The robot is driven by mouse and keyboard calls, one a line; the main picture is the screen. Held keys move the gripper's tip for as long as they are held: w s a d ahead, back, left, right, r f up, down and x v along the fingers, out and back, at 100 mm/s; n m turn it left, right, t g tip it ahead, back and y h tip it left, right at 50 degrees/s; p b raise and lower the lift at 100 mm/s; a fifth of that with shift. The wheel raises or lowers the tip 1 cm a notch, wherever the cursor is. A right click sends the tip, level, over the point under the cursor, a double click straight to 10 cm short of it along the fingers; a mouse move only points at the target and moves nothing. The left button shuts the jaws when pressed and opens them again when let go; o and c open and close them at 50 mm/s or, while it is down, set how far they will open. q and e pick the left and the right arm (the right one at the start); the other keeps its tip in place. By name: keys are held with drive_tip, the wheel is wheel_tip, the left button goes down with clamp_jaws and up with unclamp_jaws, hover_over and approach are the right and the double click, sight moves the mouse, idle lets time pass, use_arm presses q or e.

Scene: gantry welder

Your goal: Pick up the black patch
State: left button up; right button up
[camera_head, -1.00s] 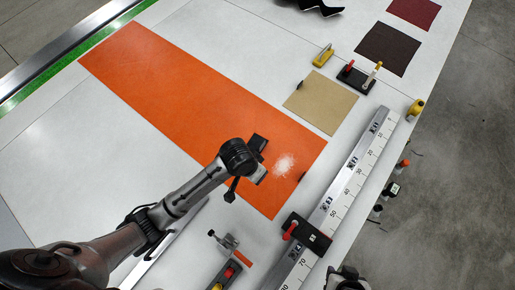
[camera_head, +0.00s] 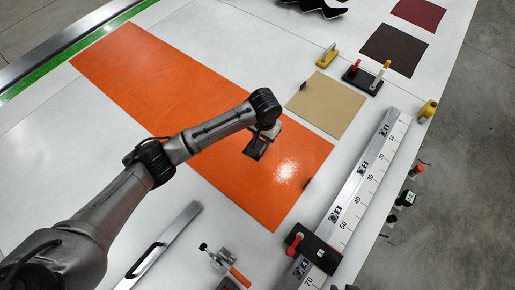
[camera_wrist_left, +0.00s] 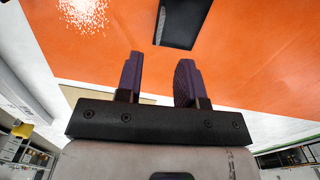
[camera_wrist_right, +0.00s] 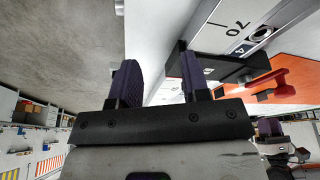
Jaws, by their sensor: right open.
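The black patch (camera_head: 256,148) lies on the orange sheet (camera_head: 150,75), just below my left gripper (camera_head: 264,136), which partly covers it in the head view. In the left wrist view the black patch (camera_wrist_left: 184,22) is a dark rectangle on the orange, beyond the fingertips and nearer the right finger. My left gripper (camera_wrist_left: 158,65) is open with nothing between its fingers. Whether the fingertips touch the sheet cannot be told. My right gripper (camera_wrist_right: 157,75) is open and empty, near the ruler's end in its wrist view.
A long ruler (camera_head: 362,190) with a black red-handled clamp (camera_head: 314,248) lies right of the sheet. A tan square (camera_head: 326,104), a dark brown square (camera_head: 394,50) and a yellow clamp (camera_head: 327,55) lie farther back. A white speckled spot (camera_head: 286,171) marks the sheet.

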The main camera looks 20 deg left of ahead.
sight(263, 148)
use_arm(q)
drive_tip(key=shift+f, duration=4.35)
clamp_jaws()
